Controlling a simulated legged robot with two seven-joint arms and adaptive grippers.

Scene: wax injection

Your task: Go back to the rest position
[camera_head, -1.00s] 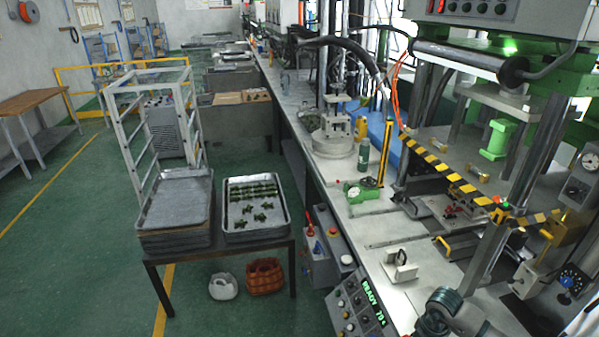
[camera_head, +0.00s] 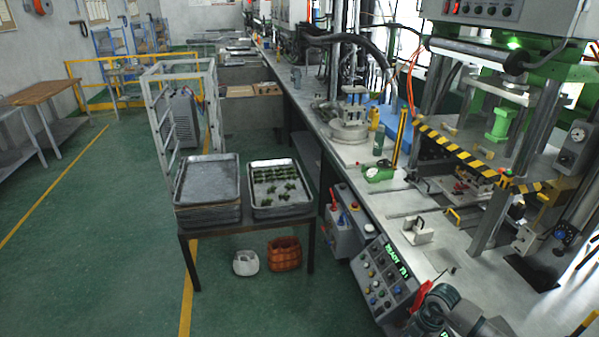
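A dark rounded part at the bottom right edge appears to be the end of my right arm, with my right gripper (camera_head: 432,308) partly cut off by the frame. It is in front of the control panel (camera_head: 384,276) and the bench. A red piece shows beside it. Its fingers are not clear, so I cannot tell whether it is open or shut. My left arm and gripper are not in view.
The press (camera_head: 500,120) with a striped bar (camera_head: 455,150) stands on the right over the long bench (camera_head: 345,155). A low table (camera_head: 211,232) holds a stacked pile of trays (camera_head: 208,186) and a tray of green parts (camera_head: 281,211). The green floor at left is clear.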

